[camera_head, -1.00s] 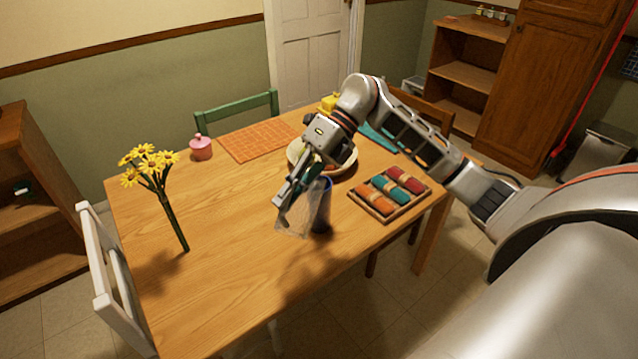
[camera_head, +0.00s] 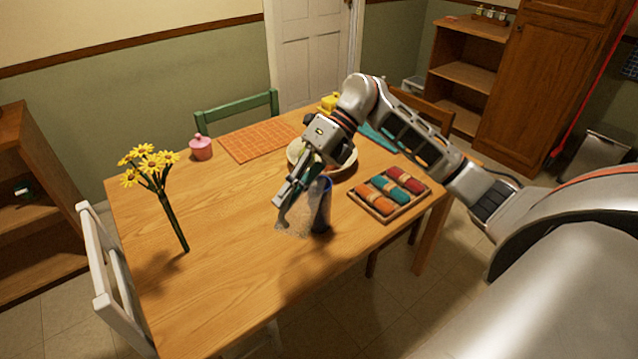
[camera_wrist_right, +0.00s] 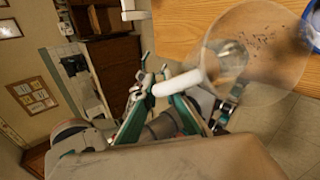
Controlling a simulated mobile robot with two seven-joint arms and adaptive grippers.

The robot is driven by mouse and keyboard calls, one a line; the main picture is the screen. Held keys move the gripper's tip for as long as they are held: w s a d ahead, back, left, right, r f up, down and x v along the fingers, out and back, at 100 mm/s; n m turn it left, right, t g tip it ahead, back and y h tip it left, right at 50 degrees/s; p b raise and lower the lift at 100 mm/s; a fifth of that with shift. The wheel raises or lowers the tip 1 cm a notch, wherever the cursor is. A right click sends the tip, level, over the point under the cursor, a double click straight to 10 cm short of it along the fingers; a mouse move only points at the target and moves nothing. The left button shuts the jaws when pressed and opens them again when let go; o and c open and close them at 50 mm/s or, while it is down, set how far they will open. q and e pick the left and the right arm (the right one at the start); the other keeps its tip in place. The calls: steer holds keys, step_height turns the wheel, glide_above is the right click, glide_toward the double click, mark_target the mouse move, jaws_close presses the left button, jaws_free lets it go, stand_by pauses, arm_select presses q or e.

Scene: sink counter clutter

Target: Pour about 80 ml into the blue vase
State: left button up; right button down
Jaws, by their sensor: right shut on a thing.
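My right gripper (camera_head: 287,195) is shut on the white handle (camera_wrist_right: 183,83) of a clear, see-through jug (camera_head: 290,222). It holds the jug beside the blue vase (camera_head: 322,207), on the vase's left in the head view. In the right wrist view, the clear jug (camera_wrist_right: 262,38) extends from the fingers (camera_wrist_right: 187,98) and small dark specks show through it. The vase's blue rim (camera_wrist_right: 312,28) shows at that view's right edge. I cannot tell the liquid level or whether any is flowing. My left gripper is not in view.
Yellow flowers (camera_head: 152,163) with green stems are at the table's left. A tray (camera_head: 385,212) of coloured rolls lies right of the vase. A bowl (camera_head: 350,170) is behind my gripper. A pink pot (camera_head: 201,148) and orange mat (camera_head: 258,142) are at the back. The front-left tabletop is clear.

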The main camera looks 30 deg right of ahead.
steer(key=shift+s+a+f+h, duration=0.15)
steer(key=shift+a+f+h, duration=0.05)
steer(key=shift+f+h, duration=0.35)
steer(key=s+a+f+n+t+h+b, duration=0.2)
steer(key=a+f+t+h, duration=0.3)
steer(key=f, duration=0.7)
steer(key=shift+s+a+f+h+b, duration=0.2)
steer(key=shift+s+h+b, duration=0.6)
steer(key=shift+h, duration=0.45)
steer(key=shift+r, duration=0.1)
